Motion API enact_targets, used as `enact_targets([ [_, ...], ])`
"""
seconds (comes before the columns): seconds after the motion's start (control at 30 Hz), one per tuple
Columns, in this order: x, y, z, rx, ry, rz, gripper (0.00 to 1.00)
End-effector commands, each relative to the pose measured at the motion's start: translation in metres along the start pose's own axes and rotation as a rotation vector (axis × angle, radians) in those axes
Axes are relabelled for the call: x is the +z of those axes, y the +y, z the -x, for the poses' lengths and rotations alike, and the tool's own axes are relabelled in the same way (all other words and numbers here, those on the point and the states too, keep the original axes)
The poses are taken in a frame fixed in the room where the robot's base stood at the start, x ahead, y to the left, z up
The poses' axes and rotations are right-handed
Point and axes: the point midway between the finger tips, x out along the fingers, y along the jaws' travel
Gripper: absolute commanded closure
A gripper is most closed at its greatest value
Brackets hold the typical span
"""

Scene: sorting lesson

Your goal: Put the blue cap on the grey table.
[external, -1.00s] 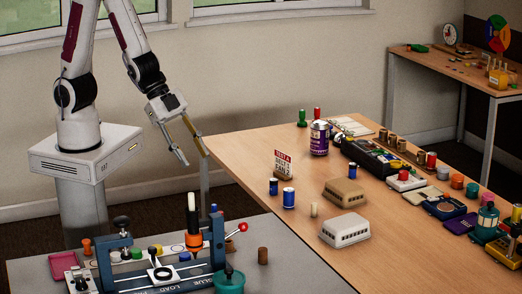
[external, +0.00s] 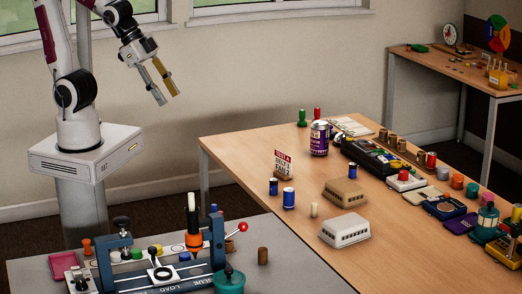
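A small blue cap-like disc (external: 184,256) sits at the right part of the blue fixture (external: 205,272) on the grey table (external: 300,262), at the bottom left. I cannot tell for sure that this disc is the blue cap. My gripper (external: 168,99) is high in the air, above and behind the grey table and left of the wooden table. Its two fingers point down to the right with a gap between them, and nothing shows in it.
A pink tray (external: 64,261), a brown cylinder (external: 262,256) and a teal pot (external: 229,281) are near. Blue-and-white cylinders (external: 289,198) stand on the wooden table (external: 236,157).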

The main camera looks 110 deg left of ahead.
Motion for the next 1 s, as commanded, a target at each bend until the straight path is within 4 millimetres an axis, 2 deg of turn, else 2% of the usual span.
enact_targets([
  [0.3,0.037,0.003,0.054,0.024,-0.041,0.102,0.64],
  [0.5,0.057,0.009,0.076,0.047,-0.063,0.139,0.64],
  [0.67,0.064,0.012,0.083,0.057,-0.072,0.151,0.64],
  [1.0,0.065,0.012,0.083,0.057,-0.074,0.152,0.64],
])
